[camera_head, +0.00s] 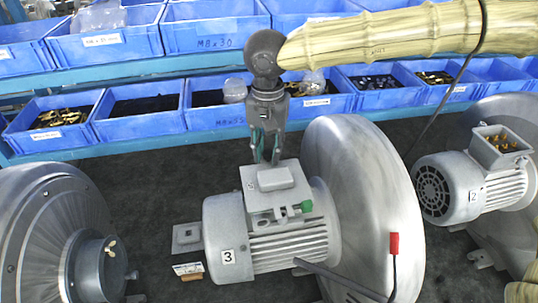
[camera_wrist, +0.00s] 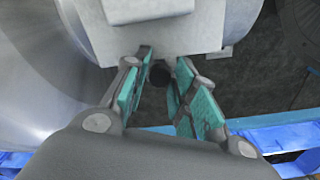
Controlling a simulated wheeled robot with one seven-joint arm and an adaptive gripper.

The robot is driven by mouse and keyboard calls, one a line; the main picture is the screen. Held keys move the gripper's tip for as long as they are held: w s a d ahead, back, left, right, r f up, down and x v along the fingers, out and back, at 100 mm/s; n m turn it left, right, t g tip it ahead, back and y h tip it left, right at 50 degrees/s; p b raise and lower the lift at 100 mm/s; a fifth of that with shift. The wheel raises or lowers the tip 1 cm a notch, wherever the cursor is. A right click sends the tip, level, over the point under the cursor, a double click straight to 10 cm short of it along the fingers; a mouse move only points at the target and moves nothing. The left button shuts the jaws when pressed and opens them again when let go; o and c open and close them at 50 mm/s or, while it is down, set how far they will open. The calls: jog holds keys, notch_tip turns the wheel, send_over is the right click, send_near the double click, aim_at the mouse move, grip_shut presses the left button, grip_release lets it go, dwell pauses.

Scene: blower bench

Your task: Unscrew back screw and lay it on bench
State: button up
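Motor 3 (camera_head: 290,245) stands mid-bench with a grey terminal box (camera_head: 268,204) on top; the box's pale side shows in the wrist view (camera_wrist: 150,36). A dark round screw (camera_wrist: 160,75) sticks out by the box's edge in the wrist view; I take it for the back screw. It is hidden in the head view. My gripper (camera_head: 267,158) points down behind the box. In the wrist view its teal-padded fingers (camera_wrist: 164,77) stand close on either side of the screw. I cannot tell whether both pads touch it.
A large round blower housing (camera_head: 375,200) stands right of motor 3, another blower (camera_head: 45,235) at left, and motor 2 (camera_head: 450,187) at right. Blue bins (camera_head: 145,122) line the back. The dark bench top (camera_head: 150,170) is bare behind motor 3, to the left.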

jog(key=m, duration=2.5)
